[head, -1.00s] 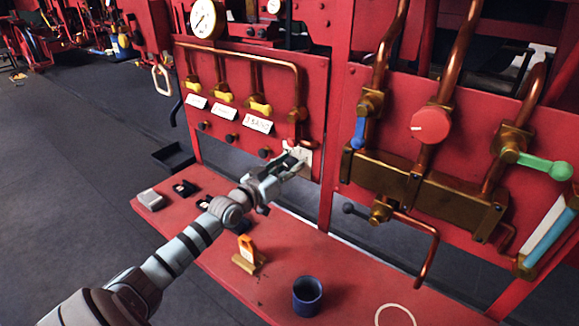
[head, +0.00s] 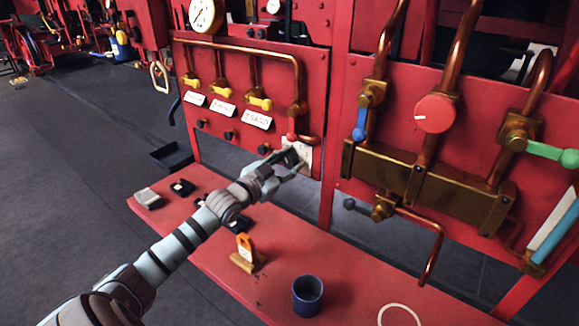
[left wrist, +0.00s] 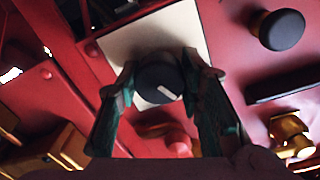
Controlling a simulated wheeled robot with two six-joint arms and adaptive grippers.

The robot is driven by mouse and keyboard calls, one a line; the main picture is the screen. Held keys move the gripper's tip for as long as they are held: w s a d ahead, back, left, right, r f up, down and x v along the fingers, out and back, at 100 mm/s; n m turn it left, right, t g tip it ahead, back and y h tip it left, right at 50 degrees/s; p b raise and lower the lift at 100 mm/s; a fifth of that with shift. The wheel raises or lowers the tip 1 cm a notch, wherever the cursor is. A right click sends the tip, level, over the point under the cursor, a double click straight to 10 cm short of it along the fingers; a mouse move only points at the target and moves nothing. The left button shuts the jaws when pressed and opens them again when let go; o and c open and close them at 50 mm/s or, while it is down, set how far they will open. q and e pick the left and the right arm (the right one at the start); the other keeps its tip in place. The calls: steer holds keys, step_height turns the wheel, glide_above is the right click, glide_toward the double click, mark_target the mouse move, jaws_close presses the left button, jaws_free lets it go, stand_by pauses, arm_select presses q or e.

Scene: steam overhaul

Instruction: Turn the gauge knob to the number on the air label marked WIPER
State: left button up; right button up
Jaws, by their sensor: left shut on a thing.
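My left gripper (head: 287,166) reaches in from the left to the lower right corner of the red valve panel. In the left wrist view, its two fingers (left wrist: 161,82) are shut on the sides of a round black knob (left wrist: 152,78) with a white pointer mark. The knob sits on a cream plate (left wrist: 118,45), which also shows in the head view (head: 304,152). Numbers on the plate cannot be read. Three white air labels hang under yellow valve handles: left (head: 194,99), middle (head: 223,109) and right (head: 257,120). Their writing is too small to read surely. My right gripper is out of view.
A red bench (head: 200,262) below holds an orange-and-tan item (head: 245,252), a blue cup (head: 307,295) and small dark boxes. A red round knob (head: 434,114), a blue lever (head: 360,124) and a green lever (head: 555,153) are on the right panel. A black knob (left wrist: 279,29) is near my gripper.

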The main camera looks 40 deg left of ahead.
arm_select(q)
steer(key=shift+f+m+b, duration=0.1)
steer(key=shift+m+b, duration=0.25)
steer(key=shift+m, duration=0.45)
steer(key=o, duration=1.2)
